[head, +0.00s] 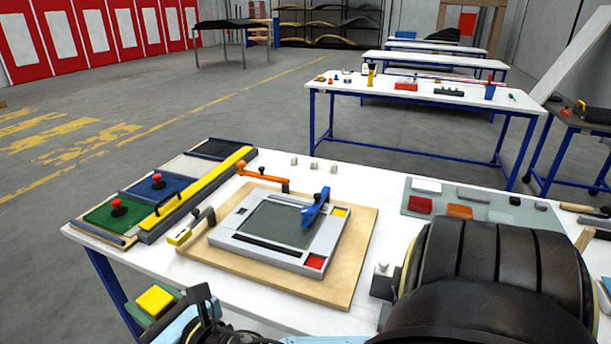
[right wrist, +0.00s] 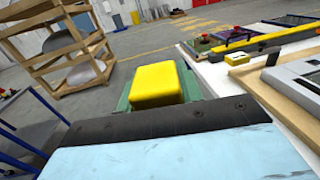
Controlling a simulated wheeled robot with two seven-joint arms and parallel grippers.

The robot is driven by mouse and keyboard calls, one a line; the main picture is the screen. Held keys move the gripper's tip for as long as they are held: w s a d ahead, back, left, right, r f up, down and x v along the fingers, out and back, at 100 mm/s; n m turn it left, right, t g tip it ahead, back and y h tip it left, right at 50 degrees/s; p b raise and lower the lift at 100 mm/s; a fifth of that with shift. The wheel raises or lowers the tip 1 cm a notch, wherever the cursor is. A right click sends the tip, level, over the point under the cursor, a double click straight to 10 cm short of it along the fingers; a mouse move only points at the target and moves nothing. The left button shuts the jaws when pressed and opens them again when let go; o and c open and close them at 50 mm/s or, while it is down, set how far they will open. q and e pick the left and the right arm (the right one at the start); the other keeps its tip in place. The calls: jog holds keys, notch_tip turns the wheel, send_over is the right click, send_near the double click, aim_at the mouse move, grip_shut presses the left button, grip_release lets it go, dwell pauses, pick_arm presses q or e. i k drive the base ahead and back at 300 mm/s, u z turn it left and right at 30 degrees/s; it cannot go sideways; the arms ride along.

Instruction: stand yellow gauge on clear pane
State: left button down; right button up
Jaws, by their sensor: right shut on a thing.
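The yellow gauge (head: 155,300) is a yellow block with rounded edges at the lower left of the head view, beside the table's front edge. In the right wrist view the gauge (right wrist: 158,84) shows just beyond a black jaw edge, with green behind it. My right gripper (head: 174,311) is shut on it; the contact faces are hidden. The clear pane (head: 278,223) lies flat in a light grey frame on a wooden board, to the right of and beyond the gauge. A blue clamp (head: 316,208) reaches over its right side. My left gripper is not in view.
The grey clamp with a yellow end (head: 180,236) and the orange clamp (head: 262,180) stand by the board. Red-knobbed green and blue plates (head: 117,212) lie at the left. A grey mat (head: 480,207) with small blocks lies at the right. Wooden shelving (right wrist: 60,45) stands beyond.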

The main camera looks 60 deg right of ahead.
aim_at(272, 219)
jog(key=u, duration=0.2)
jog(key=i, duration=1.15)
jog(key=z, duration=2.5)
